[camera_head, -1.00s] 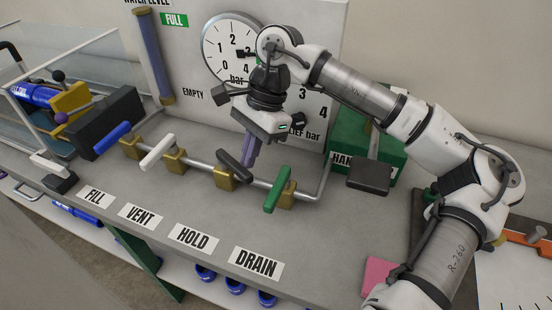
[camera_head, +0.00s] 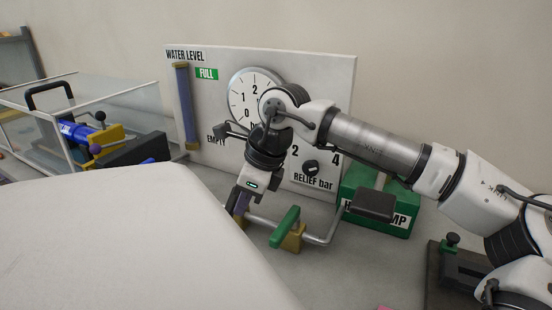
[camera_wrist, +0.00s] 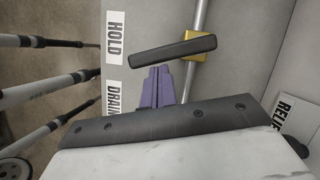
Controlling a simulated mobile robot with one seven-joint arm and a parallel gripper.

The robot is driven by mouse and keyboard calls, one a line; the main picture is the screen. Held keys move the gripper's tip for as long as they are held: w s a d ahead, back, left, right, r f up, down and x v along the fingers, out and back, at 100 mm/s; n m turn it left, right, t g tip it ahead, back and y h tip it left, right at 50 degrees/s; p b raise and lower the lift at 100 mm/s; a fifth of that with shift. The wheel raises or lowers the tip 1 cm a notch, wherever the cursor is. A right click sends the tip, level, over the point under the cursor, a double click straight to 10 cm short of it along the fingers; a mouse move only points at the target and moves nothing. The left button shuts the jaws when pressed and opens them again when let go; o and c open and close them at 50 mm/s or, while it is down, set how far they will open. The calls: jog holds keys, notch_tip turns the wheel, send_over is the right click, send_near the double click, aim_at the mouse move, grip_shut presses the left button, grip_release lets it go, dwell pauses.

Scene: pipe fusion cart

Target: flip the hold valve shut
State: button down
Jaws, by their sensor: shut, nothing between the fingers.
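The hold valve has a black lever handle (camera_wrist: 172,50) on a brass body (camera_wrist: 198,46), seen in the wrist view. The handle lies roughly crosswise to the pipe, its free end towards the HOLD label (camera_wrist: 116,38). My gripper (camera_wrist: 158,76) has its purple fingers shut and empty. They are close beside the handle, on the DRAIN label side; I cannot tell if they touch it. In the head view my gripper (camera_head: 238,206) is low over the pipe, and the hold handle is largely hidden there.
The drain valve's green handle (camera_head: 285,227) stands just right of my gripper. The gauge panel (camera_head: 345,95) rises behind, with the green hand pump (camera_head: 398,218) at right. A large white shape blocks the lower left of the head view. The DRAIN label (camera_wrist: 115,90) shows in the wrist view.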

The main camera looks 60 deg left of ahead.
jog(key=shift+s+a+b, duration=0.3)
jog(key=shift+s, duration=0.55)
jog(key=shift+s+a+r, duration=0.1)
jog(key=shift+s, duration=0.05)
jog(key=d+p+v, duration=0.1)
jog(key=p+v, duration=0.5)
jog(key=v, duration=0.3)
jog(key=shift+s+r, duration=0.3)
jog(key=shift+r, duration=0.05)
dwell(0.3)
